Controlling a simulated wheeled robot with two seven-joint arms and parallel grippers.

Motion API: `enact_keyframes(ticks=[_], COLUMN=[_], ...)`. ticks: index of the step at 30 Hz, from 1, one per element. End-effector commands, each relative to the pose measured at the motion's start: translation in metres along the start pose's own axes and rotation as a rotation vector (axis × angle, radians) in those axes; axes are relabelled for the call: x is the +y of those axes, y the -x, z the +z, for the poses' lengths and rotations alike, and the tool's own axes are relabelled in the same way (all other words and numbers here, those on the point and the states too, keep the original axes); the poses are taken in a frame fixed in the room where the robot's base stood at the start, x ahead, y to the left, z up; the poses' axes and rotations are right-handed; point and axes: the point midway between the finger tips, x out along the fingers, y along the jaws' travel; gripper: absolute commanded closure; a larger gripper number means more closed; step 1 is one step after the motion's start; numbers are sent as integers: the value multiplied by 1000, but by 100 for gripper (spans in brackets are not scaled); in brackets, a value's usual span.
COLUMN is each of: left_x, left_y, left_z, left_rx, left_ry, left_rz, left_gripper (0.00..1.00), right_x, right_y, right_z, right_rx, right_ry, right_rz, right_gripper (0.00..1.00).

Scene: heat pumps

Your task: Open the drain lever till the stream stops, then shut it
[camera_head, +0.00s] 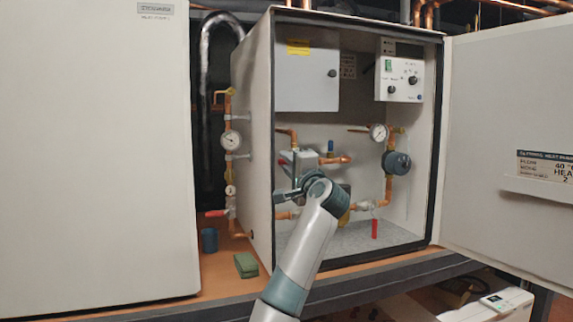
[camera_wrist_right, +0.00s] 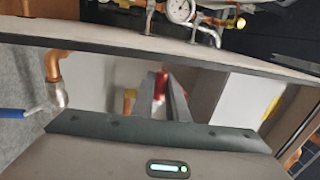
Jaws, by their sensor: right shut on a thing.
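My right gripper (camera_head: 284,192) reaches into the open white cabinet, in front of the copper pipework at its left side. In the right wrist view its fingers (camera_wrist_right: 170,98) are closed on a red lever handle (camera_wrist_right: 160,84). In the head view the gripper and wrist largely hide that handle. Another red handle (camera_head: 374,228) hangs down below the pipe at the cabinet's right. A red lever (camera_head: 215,213) is on the pipe outside the cabinet's left wall. I cannot make out a stream of water in either view. My left gripper is not in view.
The cabinet door (camera_head: 505,130) stands open to the right. The cabinet's left wall (camera_head: 254,150) is close to my gripper. A gauge (camera_head: 230,140), a blue cup (camera_head: 209,240) and a green block (camera_head: 246,265) are left of it. A blue-handled valve (camera_wrist_right: 14,113) shows in the wrist view.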

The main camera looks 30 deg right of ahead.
Motion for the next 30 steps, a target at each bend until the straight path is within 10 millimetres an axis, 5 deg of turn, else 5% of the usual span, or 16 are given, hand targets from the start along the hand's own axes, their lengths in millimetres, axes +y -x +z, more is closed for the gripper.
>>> enact_keyframes(ticks=[17, 18, 20, 30], left_x=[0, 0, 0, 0], left_y=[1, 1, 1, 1], left_z=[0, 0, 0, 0], left_rx=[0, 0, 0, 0], left_ry=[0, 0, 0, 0], left_rz=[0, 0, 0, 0], left_gripper=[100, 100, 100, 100], right_x=[-2, -2, -2, -2], right_y=[0, 0, 0, 0], right_z=[-1, -1, -1, -1], right_rx=[12, 12, 12, 11], right_ry=[-53, -53, -53, -51], right_rz=[-2, -2, -2, -1], right_gripper=[100, 84, 70, 68])
